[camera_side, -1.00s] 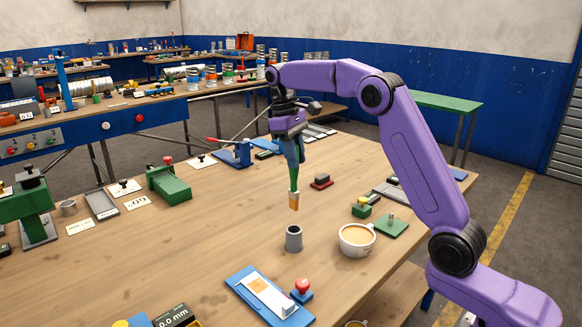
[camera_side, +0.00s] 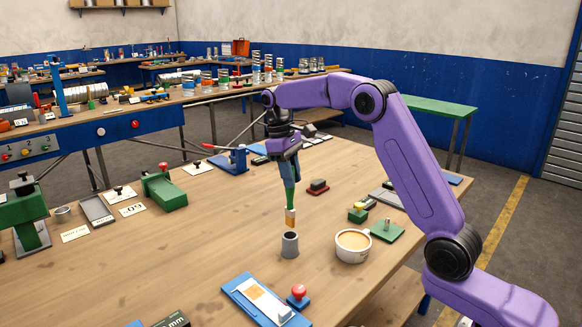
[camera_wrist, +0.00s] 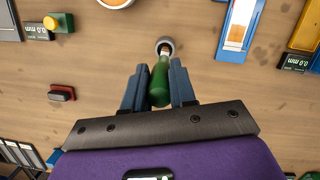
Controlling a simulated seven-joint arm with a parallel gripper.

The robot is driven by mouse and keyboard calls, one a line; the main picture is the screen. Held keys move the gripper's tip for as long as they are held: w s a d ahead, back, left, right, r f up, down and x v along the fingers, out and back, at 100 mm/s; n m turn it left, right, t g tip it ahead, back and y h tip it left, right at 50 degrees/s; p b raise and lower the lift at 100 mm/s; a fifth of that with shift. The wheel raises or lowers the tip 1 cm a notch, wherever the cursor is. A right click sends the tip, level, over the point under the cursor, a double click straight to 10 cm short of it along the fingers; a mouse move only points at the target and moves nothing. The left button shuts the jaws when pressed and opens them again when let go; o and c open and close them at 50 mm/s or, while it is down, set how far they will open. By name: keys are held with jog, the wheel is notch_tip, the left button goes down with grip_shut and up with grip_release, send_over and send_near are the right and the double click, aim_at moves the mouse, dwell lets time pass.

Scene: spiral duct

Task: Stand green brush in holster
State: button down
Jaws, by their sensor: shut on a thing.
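The green brush (camera_side: 291,197) hangs upright below my gripper (camera_side: 289,176), its pale orange bristle end pointing down. The holster is a small grey cup (camera_side: 290,245) standing on the table. The bristle tip is just above the cup's mouth, or right at it; I cannot tell whether it has entered. In the wrist view my gripper (camera_wrist: 160,92) is shut on the green handle (camera_wrist: 160,82) between its two blue-grey fingers. There the brush's far end overlaps the holster's rim (camera_wrist: 164,42).
A coffee mug (camera_side: 352,246) stands close to the right of the holster. A blue tray (camera_side: 240,287) and a red-knobbed stamp (camera_side: 298,295) lie in front. A green plate with a peg (camera_side: 388,231) is farther right. The wood left of the holster is clear.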

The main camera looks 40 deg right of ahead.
aim_at(292, 209)
jog(key=shift+x, duration=0.9)
jog(key=shift+w+f, duration=0.2)
jog(key=shift+f, duration=3.35)
dwell(0.8)
jog(key=c, duration=0.8)
grip_release()
jog(key=shift+c, duration=0.2)
jog(key=v, duration=1.2)
jog(key=shift+a, duration=0.1)
